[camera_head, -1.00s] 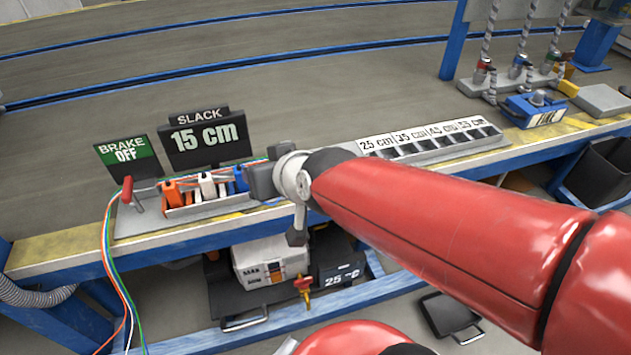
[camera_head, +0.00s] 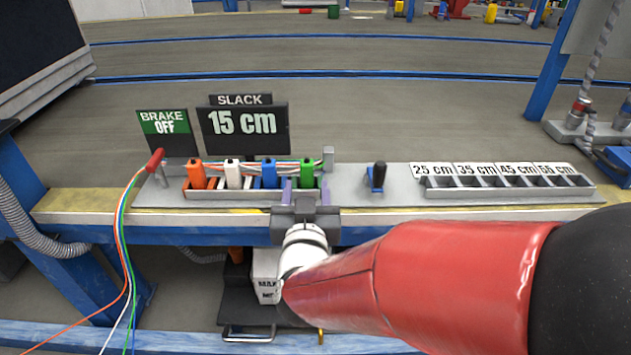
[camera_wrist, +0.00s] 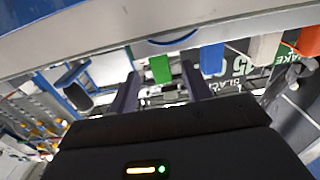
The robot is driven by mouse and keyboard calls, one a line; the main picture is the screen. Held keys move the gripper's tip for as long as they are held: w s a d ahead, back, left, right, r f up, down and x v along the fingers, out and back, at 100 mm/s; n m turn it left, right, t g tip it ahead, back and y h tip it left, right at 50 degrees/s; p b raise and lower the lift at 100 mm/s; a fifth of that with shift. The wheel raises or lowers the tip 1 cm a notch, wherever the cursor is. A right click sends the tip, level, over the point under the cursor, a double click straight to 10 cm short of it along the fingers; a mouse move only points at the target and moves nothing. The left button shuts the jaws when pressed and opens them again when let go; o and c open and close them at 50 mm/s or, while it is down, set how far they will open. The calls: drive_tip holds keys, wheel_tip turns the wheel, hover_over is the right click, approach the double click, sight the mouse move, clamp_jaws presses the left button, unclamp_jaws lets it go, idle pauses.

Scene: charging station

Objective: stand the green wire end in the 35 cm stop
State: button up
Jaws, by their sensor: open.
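The green wire end (camera_head: 307,174) stands upright at the right end of the row of holders on the bench. My gripper (camera_head: 306,190) is open just in front of it, with one finger to each side. In the wrist view the green end (camera_wrist: 160,69) shows between the two open fingers (camera_wrist: 160,88). I cannot tell how deep it lies between them. The 35 cm stop (camera_head: 481,182) is the second slot from the left in the grey slotted rail on the right. It looks empty.
Orange (camera_head: 197,176), white (camera_head: 233,175) and blue (camera_head: 269,175) wire ends stand left of the green one. A black-handled lever (camera_head: 377,176) stands between holders and rail. A red-handled lever (camera_head: 155,160) stands at left.

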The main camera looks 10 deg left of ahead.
sight(307, 168)
drive_tip(key=x, duration=0.7)
drive_tip(key=shift+w+b, duration=0.1)
drive_tip(key=shift+b, duration=0.2)
drive_tip(key=c, duration=1.1)
